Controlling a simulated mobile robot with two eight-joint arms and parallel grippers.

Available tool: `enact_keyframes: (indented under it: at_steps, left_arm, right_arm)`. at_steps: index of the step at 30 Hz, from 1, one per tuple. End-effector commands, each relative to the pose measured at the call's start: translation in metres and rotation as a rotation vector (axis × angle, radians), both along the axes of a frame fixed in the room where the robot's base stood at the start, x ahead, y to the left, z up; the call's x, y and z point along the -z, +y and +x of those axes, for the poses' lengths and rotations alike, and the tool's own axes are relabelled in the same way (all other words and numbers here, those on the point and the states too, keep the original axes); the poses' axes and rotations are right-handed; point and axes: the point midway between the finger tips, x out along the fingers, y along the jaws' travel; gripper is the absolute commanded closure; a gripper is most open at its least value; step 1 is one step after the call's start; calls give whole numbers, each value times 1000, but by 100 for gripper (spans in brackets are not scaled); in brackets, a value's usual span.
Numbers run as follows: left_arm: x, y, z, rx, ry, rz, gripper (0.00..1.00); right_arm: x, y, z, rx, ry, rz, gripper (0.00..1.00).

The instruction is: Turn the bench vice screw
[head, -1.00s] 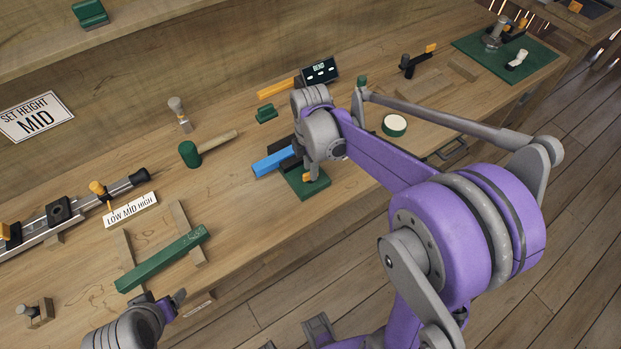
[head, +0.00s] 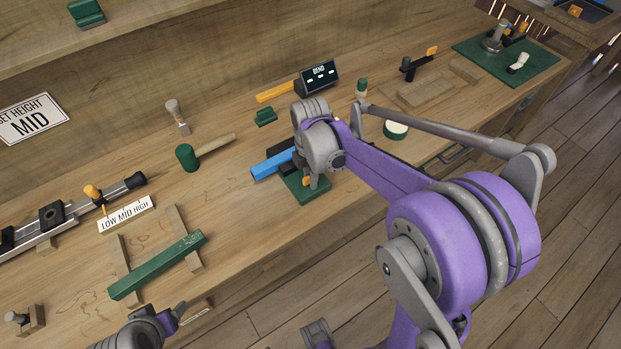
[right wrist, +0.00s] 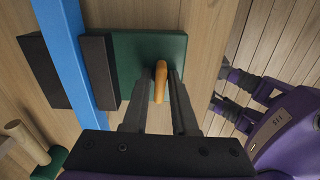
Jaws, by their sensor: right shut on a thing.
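The bench vice has a green base plate (head: 318,194) at the middle of the workbench. It shows in the right wrist view as a green plate (right wrist: 132,48) with dark jaws (right wrist: 101,70) against a blue bar (right wrist: 72,45). The blue bar (head: 268,165) sticks out to the left in the head view. An orange handle (right wrist: 161,80) lies between my right gripper's fingers (right wrist: 160,92). My right gripper (head: 309,180) is shut on this handle, and its wrist hides most of the vice. My left gripper (head: 176,316) is low at the left, away from the vice; its jaw state is unclear.
A green mallet (head: 190,156) and a green bar (head: 157,265) on wooden strips lie left of the vice. A small display (head: 319,76) and a white-topped round tin (head: 396,129) stand behind and right. Bare bench lies between the mallet and the green bar.

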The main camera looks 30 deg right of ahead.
Motion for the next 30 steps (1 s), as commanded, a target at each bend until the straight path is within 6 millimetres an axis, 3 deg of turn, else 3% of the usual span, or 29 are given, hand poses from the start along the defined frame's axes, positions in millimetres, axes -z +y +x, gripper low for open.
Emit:
enact_keyframes:
  at_steps: [6, 16, 24, 30]
  left_arm:
    - [1, 0, 0, 0, 0, 0, 28]
    - [1, 0, 0, 0, 0, 0, 28]
    - [2, 0, 0, 0, 1, 0, 28]
    - [2, 0, 0, 0, 1, 0, 28]
  right_arm:
    - [0, 0, 0, -230, -1, 0, 100]
    - [0, 0, 0, -273, -1, -1, 100]
    - [0, 0, 0, -563, -1, -1, 100]
    - [-1, 0, 0, -606, -1, -1, 100]
